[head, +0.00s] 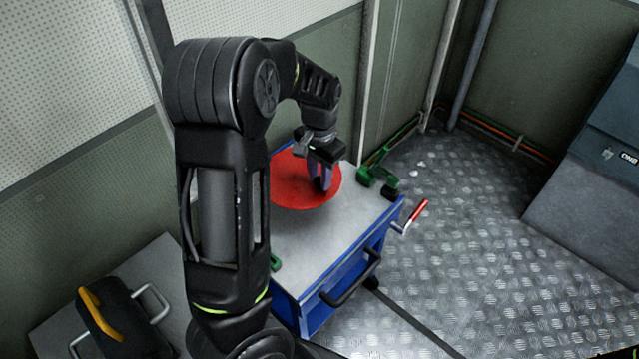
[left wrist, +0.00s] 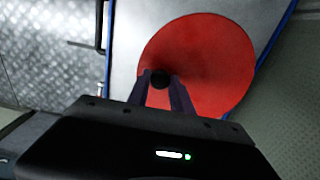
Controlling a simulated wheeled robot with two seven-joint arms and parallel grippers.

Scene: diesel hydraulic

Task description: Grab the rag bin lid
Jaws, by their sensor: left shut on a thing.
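The rag bin lid is a red round disc (head: 293,187) on the grey top of a blue cabinet in the head view. It also fills the middle of the left wrist view (left wrist: 205,55), with a small dark round knob (left wrist: 160,78) near its edge on the picture's left. My left gripper (head: 321,184) reaches down over the lid. In the left wrist view its two fingers (left wrist: 162,88) are shut on the knob. The fingers hide part of the lid. My right gripper is not in view.
The blue cabinet (head: 345,268) has a black handle (head: 350,279) on its front. A green clamp (head: 375,180) and a red-handled crank (head: 411,216) sit at its right side. A black and yellow case (head: 115,318) is at lower left. Metal floor (head: 480,240) is open at right.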

